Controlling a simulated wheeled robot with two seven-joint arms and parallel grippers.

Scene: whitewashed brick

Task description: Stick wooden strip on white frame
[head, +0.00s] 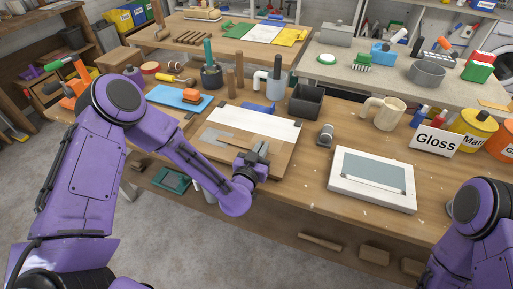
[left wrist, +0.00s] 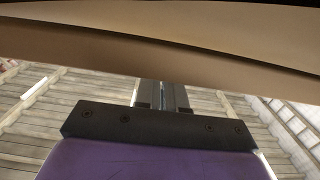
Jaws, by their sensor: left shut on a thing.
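The white frame (head: 346,190) lies flat on the workbench to the right of my left gripper, with a grey-blue panel inside it. My left gripper (head: 260,150) is over the front right part of a wooden board and is shut on a thin piece that seems to be the wooden strip. In the left wrist view, a long tan piece (left wrist: 160,52) crosses above the fingers (left wrist: 162,96). The fingers hide the exact grip. My right arm shows at the lower right, but its gripper is out of view.
The board (head: 205,147) carries a white sheet (head: 252,122) and a grey plate. A metal cylinder (head: 326,135) stands between board and frame. A black bin (head: 305,102), a mug (head: 384,113) and paint cans (head: 473,127) stand behind. Bench space between board and frame is mostly clear.

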